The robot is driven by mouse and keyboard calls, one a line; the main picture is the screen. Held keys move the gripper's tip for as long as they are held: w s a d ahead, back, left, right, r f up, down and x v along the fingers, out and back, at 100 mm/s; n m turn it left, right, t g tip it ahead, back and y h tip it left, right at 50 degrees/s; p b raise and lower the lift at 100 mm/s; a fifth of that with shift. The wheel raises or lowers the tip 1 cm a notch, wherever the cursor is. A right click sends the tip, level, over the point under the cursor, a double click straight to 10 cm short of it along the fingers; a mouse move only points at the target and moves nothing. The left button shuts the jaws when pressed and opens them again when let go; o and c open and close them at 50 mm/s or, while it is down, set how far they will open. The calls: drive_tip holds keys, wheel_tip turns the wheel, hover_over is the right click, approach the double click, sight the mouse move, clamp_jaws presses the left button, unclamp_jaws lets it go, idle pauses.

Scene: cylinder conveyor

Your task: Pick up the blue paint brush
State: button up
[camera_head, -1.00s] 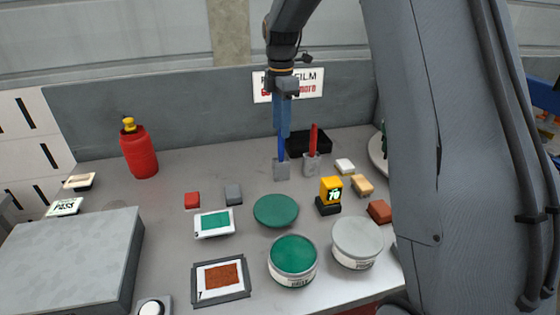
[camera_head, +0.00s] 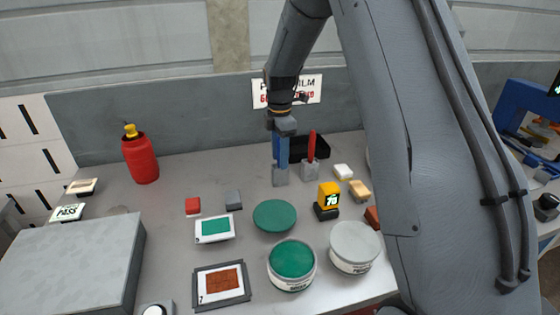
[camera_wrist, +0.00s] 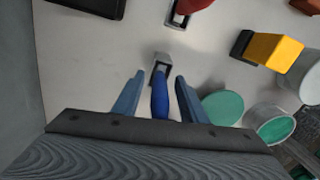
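The blue paint brush (camera_wrist: 160,98) stands upright with its lower end in a small grey holder (camera_head: 280,176) on the table. In the head view its handle is mostly hidden by my gripper (camera_head: 280,150), which is directly above the holder, pointing down. In the wrist view the blue handle lies between the two blue fingers of my gripper (camera_wrist: 158,98), with a gap on both sides. The gripper is open around the handle and not closed on it.
A red-handled brush (camera_head: 311,146) in its own holder stands close on the right. A dark tray (camera_head: 318,148) lies behind it. A green lid (camera_head: 275,215), paint tins (camera_head: 292,262) and a yellow block (camera_head: 328,197) are in front. A wall rises behind.

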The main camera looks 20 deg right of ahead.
clamp_jaws()
drive_tip(key=shift+r, duration=0.15)
wheel_tip(320, 180, up, 10)
drive_tip(key=b, duration=0.3)
